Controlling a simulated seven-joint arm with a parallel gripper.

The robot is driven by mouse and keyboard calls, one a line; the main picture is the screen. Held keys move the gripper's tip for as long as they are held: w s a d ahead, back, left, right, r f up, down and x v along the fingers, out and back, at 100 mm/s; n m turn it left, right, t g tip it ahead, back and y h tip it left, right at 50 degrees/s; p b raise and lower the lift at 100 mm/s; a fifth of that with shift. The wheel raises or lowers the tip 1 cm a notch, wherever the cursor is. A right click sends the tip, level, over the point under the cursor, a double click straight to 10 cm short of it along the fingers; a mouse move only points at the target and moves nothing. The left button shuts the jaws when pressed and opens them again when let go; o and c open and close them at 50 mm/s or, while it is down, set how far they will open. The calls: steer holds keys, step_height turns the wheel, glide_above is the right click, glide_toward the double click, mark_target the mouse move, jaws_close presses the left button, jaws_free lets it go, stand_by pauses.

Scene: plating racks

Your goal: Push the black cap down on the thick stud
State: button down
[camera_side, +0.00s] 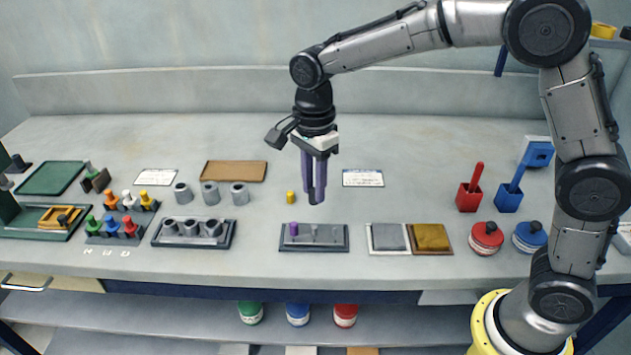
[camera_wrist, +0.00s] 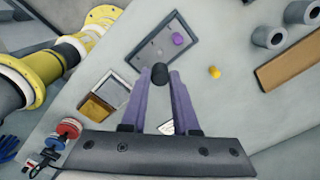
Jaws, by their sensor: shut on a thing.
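My gripper (camera_side: 316,190) is shut on the black cap and points down above the bench, behind the stud rack. In the wrist view the black cap (camera_wrist: 159,74) sits between the fingertips of my gripper (camera_wrist: 160,80). The stud rack (camera_side: 314,250) is a dark-edged grey tray on the bench, also in the wrist view (camera_wrist: 133,54). A purple cap (camera_side: 293,229) sits at its left end, and thin grey studs (camera_side: 314,231) stand to its right. Which stud is thick is too small to tell. The black cap is apart from the rack.
A small yellow cap (camera_side: 290,197) stands on the bench behind the rack. Right of the rack are a grey pad (camera_side: 389,237) and a brown pad (camera_side: 430,238). A tray of grey cylinders (camera_side: 193,243) lies left. A white card (camera_side: 363,177) lies behind.

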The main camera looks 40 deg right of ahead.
glide_above(314, 226)
steer(key=shift+f, duration=2.8)
steer(key=shift+m, duration=0.3)
steer(key=shift+f, duration=1.6)
steer(key=c, duration=0.6)
jaws_free()
step_height(314, 226, up, 14)
steer(key=shift+f, duration=0.1)
